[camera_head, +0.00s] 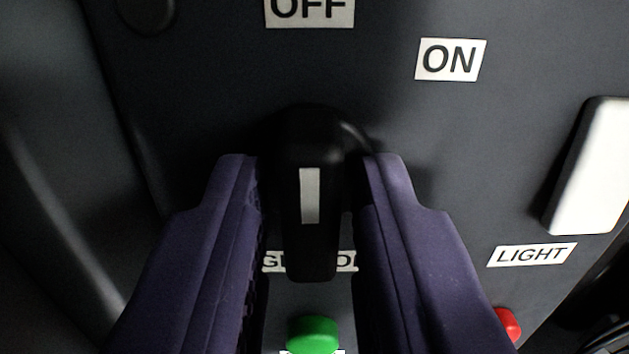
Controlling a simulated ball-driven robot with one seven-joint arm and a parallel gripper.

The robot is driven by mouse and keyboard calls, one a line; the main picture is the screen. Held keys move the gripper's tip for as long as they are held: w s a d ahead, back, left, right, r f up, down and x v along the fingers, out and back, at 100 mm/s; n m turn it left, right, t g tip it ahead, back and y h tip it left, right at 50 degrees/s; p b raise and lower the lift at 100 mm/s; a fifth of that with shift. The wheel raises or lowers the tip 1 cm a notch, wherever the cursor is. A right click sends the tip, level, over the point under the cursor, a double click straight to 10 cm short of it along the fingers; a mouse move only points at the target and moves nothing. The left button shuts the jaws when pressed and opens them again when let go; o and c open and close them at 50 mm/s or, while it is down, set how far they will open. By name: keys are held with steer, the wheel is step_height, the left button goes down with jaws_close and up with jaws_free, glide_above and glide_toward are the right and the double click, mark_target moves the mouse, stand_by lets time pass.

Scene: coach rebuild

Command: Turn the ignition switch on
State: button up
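The ignition switch (312,245) is a black rotary knob with a pale stripe, in the middle of the camera_head view. Its handle and stripe stand nearly straight up and down in the picture, in line with the OFF label (309,10) above. The ON label (449,60) is up and to the right. My gripper (312,168) has its two purple fingers on either side of the knob, one left and one right. Narrow dark gaps show between the fingers and the handle, so it looks open around it. The label behind the knob is partly hidden.
A green button (313,334) lies below the knob, between my fingers. A white switch (594,165) with a LIGHT label (532,254) is at the right. A red button (509,324) is at lower right. A dark round part (146,12) is at upper left.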

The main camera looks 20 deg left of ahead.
jaws_close()
